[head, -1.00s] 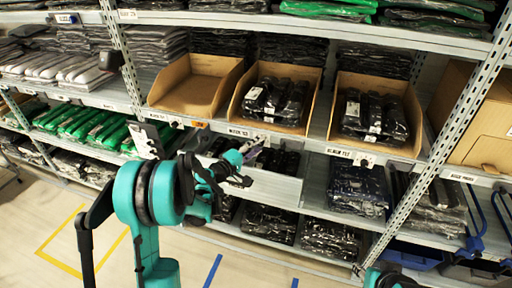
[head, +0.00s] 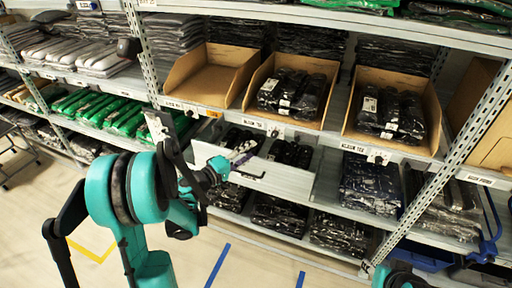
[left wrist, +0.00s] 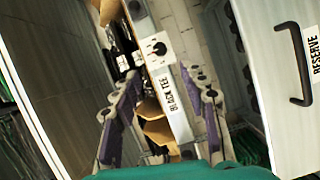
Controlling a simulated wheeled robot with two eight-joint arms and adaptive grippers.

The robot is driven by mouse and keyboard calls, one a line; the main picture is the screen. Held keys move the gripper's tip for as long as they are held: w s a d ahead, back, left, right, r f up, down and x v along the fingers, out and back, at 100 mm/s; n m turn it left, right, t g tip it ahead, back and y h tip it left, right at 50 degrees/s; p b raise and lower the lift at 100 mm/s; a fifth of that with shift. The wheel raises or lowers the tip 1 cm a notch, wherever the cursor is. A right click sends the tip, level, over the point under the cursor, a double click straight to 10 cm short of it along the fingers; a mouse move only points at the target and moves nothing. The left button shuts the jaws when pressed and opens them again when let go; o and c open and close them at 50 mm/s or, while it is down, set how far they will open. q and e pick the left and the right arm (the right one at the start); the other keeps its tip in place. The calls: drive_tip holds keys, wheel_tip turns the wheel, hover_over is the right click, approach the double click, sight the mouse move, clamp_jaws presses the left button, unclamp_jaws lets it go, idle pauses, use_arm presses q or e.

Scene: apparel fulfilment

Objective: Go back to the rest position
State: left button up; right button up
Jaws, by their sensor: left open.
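My left arm is teal and black and rises from the lower left of the head view. Its gripper (head: 243,153) is in front of the shelf, by an open white drawer (head: 262,172). In the left wrist view, the gripper's two purple-grey fingers (left wrist: 160,76) stand apart with nothing held between them. Beyond them are a "BLACK TEE" label (left wrist: 166,92) and cardboard bins. Only a teal and dark part of my right arm shows at the bottom right of the head view; its gripper is out of sight.
Cardboard bins, one empty (head: 212,80) and two with black bagged garments (head: 290,95) (head: 390,112), stand on the middle shelf. The white drawer front with black handle (left wrist: 305,65) is close on the right in the left wrist view. The floor (head: 150,235) in front is clear.

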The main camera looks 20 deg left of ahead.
use_arm(q)
drive_tip(key=shift+s+a, duration=0.1)
drive_tip(key=shift+s, duration=0.15)
drive_tip(key=s+d+m+g+y, duration=0.2)
drive_tip(key=s+d+m+g, duration=0.4)
drive_tip(key=s+d, duration=0.45)
drive_tip(key=s+a+f+m+g+y, duration=0.1)
drive_tip(key=s+m+y, duration=0.1)
drive_tip(key=s, duration=0.5)
drive_tip(key=s+f+m+g+y, duration=0.1)
drive_tip(key=s+m+y, duration=0.2)
drive_tip(key=s, duration=0.5)
drive_tip(key=shift+a+g, duration=0.3)
drive_tip(key=shift+a, duration=0.1)
idle(1.6)
